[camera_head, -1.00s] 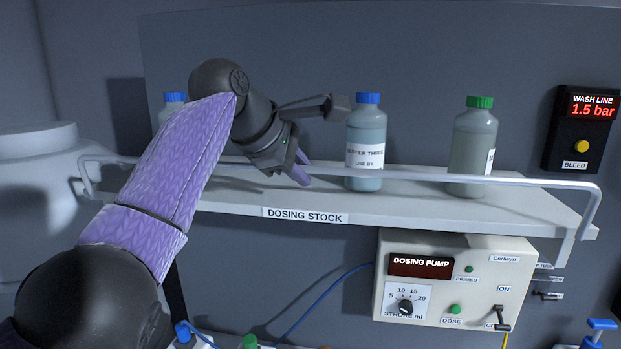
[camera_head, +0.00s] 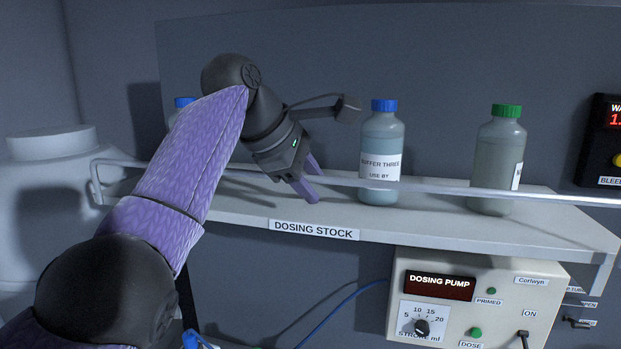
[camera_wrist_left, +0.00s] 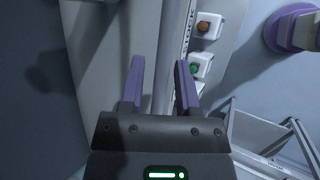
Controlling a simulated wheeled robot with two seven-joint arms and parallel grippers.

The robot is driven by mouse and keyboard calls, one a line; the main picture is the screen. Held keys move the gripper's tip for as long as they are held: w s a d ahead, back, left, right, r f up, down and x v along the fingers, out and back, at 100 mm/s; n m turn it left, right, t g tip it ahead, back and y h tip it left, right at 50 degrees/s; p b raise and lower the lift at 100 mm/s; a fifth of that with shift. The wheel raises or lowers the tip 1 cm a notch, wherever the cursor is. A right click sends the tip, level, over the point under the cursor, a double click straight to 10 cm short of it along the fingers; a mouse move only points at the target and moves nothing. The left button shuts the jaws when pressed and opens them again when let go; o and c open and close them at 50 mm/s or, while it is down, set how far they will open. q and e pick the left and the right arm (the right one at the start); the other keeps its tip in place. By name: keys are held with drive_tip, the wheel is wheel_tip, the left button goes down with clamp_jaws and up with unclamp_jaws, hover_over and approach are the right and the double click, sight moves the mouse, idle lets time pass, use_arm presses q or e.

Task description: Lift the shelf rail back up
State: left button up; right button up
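The shelf rail (camera_head: 450,187) is a thin pale bar along the front of the white shelf, crossing in front of the bottles' lower parts. Its left end bends down beside the shelf; its right end is out of the picture. My left gripper (camera_head: 314,180) is over the shelf's front, left of the blue-capped bottle, its purple fingers apart and level with the rail. In the left wrist view the gripper (camera_wrist_left: 160,80) is open, with nothing clearly held. My right gripper is not in view.
On the shelf (camera_head: 450,225) stand a blue-capped bottle (camera_head: 381,145), a green-capped bottle (camera_head: 497,150) and another blue-capped bottle (camera_head: 184,103) partly behind my arm. The dosing pump (camera_head: 475,300) is below at right. A blue cable (camera_head: 340,303) hangs under the shelf.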

use_arm(q)
drive_tip(key=shift+o, duration=0.4)
drive_tip(key=shift+s+r, duration=0.1)
drive_tip(key=shift+r, duration=0.1)
drive_tip(key=v, duration=0.9)
drive_tip(key=shift+s+a+r+b, duration=0.2)
drive_tip(key=shift+b, duration=0.25)
